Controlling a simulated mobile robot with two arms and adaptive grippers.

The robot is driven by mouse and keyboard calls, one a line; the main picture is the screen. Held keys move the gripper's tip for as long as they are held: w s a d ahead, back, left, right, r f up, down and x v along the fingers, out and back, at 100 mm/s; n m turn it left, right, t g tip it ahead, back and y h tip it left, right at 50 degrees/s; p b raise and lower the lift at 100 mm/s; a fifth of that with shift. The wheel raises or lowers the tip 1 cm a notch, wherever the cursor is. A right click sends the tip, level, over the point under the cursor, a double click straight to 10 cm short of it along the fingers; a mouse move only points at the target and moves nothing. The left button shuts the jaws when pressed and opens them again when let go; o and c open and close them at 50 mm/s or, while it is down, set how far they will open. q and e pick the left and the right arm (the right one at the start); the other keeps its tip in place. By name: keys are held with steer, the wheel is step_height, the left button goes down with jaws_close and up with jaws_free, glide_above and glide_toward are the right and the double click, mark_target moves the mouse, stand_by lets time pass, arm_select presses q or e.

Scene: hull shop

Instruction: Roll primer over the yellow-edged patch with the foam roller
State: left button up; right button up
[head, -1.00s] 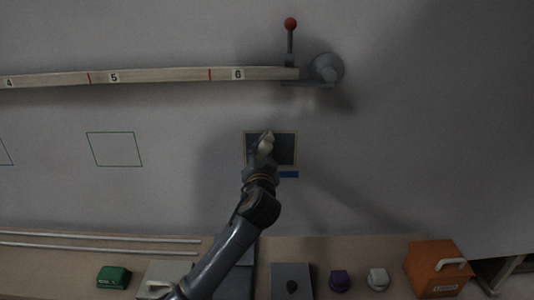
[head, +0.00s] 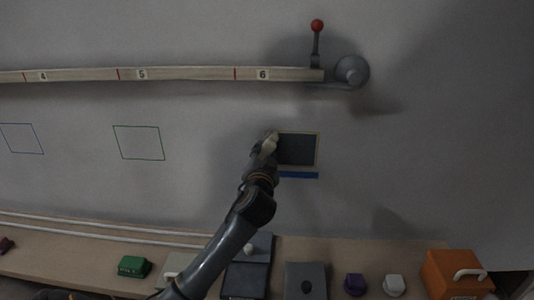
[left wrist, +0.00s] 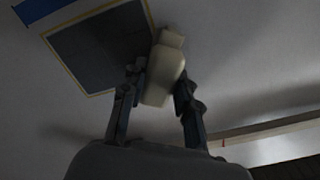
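The yellow-edged patch (head: 299,150) is on the pale wall, its inside dark grey all over where it shows. A blue strip (head: 299,175) runs just below it. My left gripper (head: 267,146) is at the patch's left edge and hides part of that edge. In the left wrist view its two fingers stand on either side of the cream foam roller (left wrist: 164,70), closed on it. The roller overlaps the patch's edge (left wrist: 100,45) in that view; whether it touches the wall I cannot tell. My right gripper is in neither current view.
A numbered rail (head: 190,74) with a red-knobbed lever (head: 317,40) runs above the patch. Green (head: 139,143) and blue (head: 22,138) outlines lie to the left. The bench below holds a green block (head: 133,266), purple (head: 355,284) and white (head: 393,285) pieces and an orange box (head: 452,272).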

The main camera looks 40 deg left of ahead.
arm_select(q)
steer(key=c, duration=0.6)
steer(key=shift+o, duration=0.2)
steer(key=shift+s+d, duration=0.15)
steer(key=shift+s, duration=0.15)
steer(key=shift+s+d+p, duration=0.15)
steer(key=shift+s+p, duration=0.05)
steer(key=shift+p, duration=0.1)
arm_select(e)
steer(key=shift+s, duration=0.35)
arm_select(q)
steer(key=shift+s+d, duration=0.1)
arm_select(e)
steer(key=shift+s, duration=0.2)
arm_select(q)
steer(key=p+v, duration=0.1)
steer(key=v, duration=0.2)
steer(key=shift+s+d, duration=0.2)
steer(key=shift+s, duration=0.15)
steer(key=shift+s+d, duration=0.25)
steer(key=shift+s, duration=0.2)
arm_select(e)
steer(key=shift+s+d+r, duration=0.15)
steer(key=shift+s, duration=0.25)
steer(key=shift+s+d+r, duration=0.1)
steer(key=shift+s+r, duration=0.05)
steer(key=shift+s, duration=0.2)
arm_select(q)
steer(key=shift+s, duration=0.1)
